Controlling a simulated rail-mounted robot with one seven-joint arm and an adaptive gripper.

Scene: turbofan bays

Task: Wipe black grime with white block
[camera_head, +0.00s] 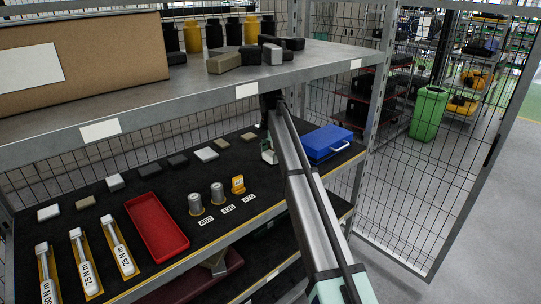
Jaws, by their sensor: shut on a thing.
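My arm reaches from the bottom right to the far part of the lower shelf (160,258), under the upper shelf. Its end is behind the arm and in shade, so my gripper's fingers and anything in them are hidden. A small pale piece (267,153) shows just left of the arm; I cannot tell if it is part of my wrist or a block. Pale blocks lie at the back of the lower shelf: one at the left (48,212), one near it (115,182) and one further right (207,154). I cannot make out any black grime against the dark mat.
A red tray (157,228), grey weights (218,193), a yellow piece (238,184) and white-handled tools (85,262) stand left of my arm. A blue case (327,142) is close on its right. The upper shelf (190,92) overhangs, carrying a cardboard box (110,50) and several blocks (225,63).

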